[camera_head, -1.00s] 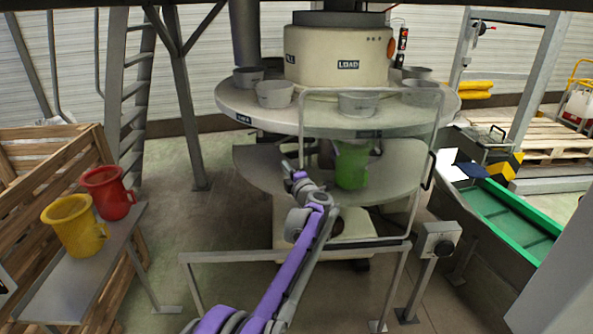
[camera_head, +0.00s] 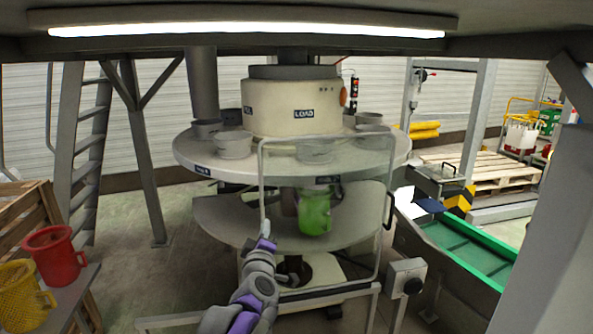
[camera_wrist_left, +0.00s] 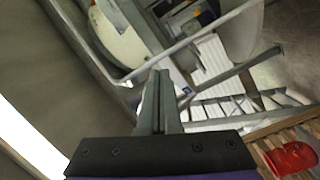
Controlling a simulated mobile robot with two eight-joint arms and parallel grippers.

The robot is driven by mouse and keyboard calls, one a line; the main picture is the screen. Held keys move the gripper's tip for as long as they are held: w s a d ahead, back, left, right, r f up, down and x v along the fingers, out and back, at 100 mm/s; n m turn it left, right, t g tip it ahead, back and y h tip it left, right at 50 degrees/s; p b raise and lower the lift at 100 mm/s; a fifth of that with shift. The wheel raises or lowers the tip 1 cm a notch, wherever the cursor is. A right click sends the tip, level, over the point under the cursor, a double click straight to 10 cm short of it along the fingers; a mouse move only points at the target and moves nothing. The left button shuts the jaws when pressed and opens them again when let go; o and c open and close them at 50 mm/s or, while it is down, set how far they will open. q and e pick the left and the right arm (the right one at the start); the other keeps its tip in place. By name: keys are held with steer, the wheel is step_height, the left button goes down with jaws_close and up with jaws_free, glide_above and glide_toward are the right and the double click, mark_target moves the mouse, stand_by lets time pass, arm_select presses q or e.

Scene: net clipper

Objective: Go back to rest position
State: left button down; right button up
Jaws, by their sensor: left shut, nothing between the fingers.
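My left gripper (camera_head: 266,243) is in the middle of the head view, in front of the round machine (camera_head: 215,210). It is shut and empty. In the left wrist view its two fingers (camera_wrist_left: 158,85) are together with nothing between them. A green jug (camera_head: 314,212) stands on the machine's lower shelf, behind the clear framed guard, to the right of the gripper and apart from it. My right gripper is in neither view.
A red jug (camera_head: 55,256) and a yellow jug (camera_head: 22,296) stand on a bench at the left. Grey bowls (camera_head: 234,145) sit on the upper round table. A low rail (camera_head: 330,292) and a control box (camera_head: 405,278) stand in front. A green conveyor (camera_head: 470,252) is at the right.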

arm_select(q)
steer(key=s+a+f+m+g, duration=0.3)
steer(key=s+f, duration=0.5)
steer(key=s, duration=0.5)
steer(key=s+a+f+m+g+p, duration=0.1)
steer(key=s+f+m+g, duration=0.4)
steer(key=s, duration=0.9)
steer(key=s+a+f+m+g, duration=0.4)
steer(key=s+f, duration=0.7)
steer(key=s, duration=0.2)
steer(key=shift+s+a+m+g+h+p, duration=0.3)
steer(key=shift+m+p, duration=0.05)
steer(key=shift+m, duration=0.05)
